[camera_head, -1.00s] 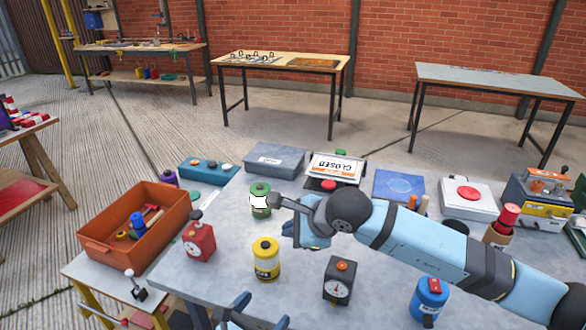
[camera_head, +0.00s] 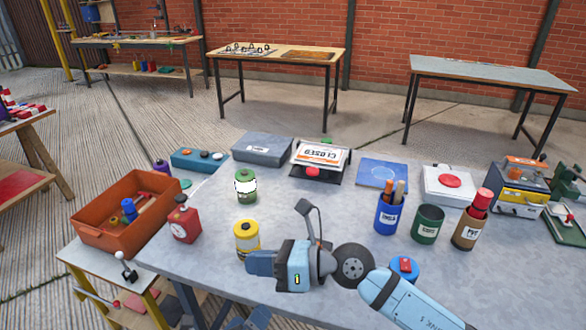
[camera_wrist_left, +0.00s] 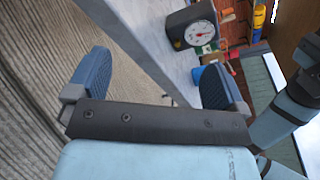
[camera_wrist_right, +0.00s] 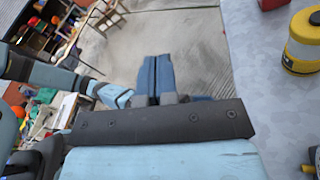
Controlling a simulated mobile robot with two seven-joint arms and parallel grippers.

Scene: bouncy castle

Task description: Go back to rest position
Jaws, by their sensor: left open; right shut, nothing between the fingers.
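My right gripper (camera_head: 262,262) is shut and empty above the front part of the grey table (camera_head: 330,215), just in front of the yellow canister (camera_head: 246,238). Its two blue fingers meet in the right wrist view (camera_wrist_right: 155,78), with floor beyond them. My left gripper (camera_head: 250,320) shows only partly at the bottom edge of the head view. In the left wrist view (camera_wrist_left: 155,85) its fingers are wide apart with nothing between them. The green canister (camera_head: 246,190) stands upright farther back, clear of both grippers.
A black gauge box (camera_wrist_left: 193,27) shows in the left wrist view; my right arm seems to hide it in the head view. A red gauge can (camera_head: 184,224), blue canister (camera_head: 404,266) and blue tool cup (camera_head: 388,217) stand nearby. An orange crate (camera_head: 105,235) is left.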

